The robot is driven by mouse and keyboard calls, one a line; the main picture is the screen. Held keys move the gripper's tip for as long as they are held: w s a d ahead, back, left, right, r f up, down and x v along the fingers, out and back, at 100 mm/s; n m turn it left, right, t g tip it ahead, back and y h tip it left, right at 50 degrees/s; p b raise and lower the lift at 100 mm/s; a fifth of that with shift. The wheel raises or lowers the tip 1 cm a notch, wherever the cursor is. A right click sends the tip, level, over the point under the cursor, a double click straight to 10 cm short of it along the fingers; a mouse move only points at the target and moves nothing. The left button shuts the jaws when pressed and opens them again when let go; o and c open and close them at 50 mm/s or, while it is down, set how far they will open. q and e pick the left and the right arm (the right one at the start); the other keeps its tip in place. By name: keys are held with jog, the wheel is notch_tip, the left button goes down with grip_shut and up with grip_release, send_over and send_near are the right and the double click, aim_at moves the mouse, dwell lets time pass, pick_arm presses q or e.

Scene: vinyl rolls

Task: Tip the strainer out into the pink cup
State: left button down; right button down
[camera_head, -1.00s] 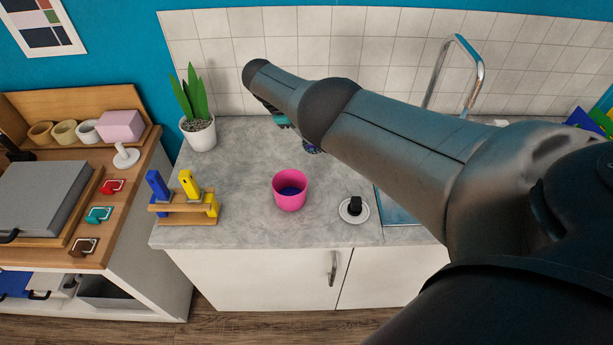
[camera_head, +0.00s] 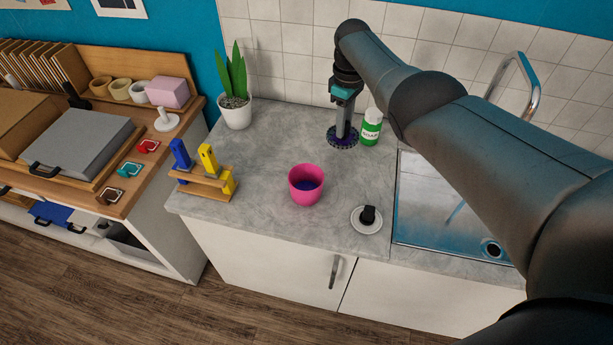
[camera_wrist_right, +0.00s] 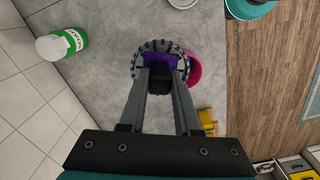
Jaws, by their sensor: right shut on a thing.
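The pink cup (camera_head: 306,191) stands upright on the grey counter with something dark blue inside. My right gripper (camera_head: 344,124) points down behind the cup and slightly to its right. It is shut on the strainer (camera_head: 342,140), a dark round piece with a toothed rim. In the right wrist view the strainer (camera_wrist_right: 160,49) sits at the fingertips (camera_wrist_right: 160,78), with purple showing in it. It partly covers the pink cup (camera_wrist_right: 195,72) there. The strainer is apart from the cup in the head view. My left gripper is not in view.
A green-and-white soap bottle (camera_head: 371,128) stands just right of the strainer. A white saucer (camera_head: 360,228) with a black piece lies right of the cup, near the sink (camera_head: 430,225). A wooden rack (camera_head: 205,184) and a potted plant (camera_head: 235,112) stand left. Counter between rack and cup is clear.

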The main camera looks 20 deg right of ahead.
aim_at(355, 133)
jog(key=d, duration=0.1)
jog(key=d+r, duration=0.1)
jog(key=d, duration=0.1)
jog(key=shift+s+r, duration=0.25)
jog(key=shift+r, duration=0.15)
jog(key=shift+d+r, duration=0.1)
jog(key=shift+r, duration=0.2)
jog(key=shift+d+r, duration=0.25)
jog(key=shift+d, duration=0.05)
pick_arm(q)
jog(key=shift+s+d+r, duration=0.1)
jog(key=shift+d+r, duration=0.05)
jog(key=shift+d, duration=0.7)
pick_arm(e)
jog(key=shift+s+d+r, duration=0.2)
jog(key=shift+d+r, duration=0.5)
jog(key=shift+d, duration=0.25)
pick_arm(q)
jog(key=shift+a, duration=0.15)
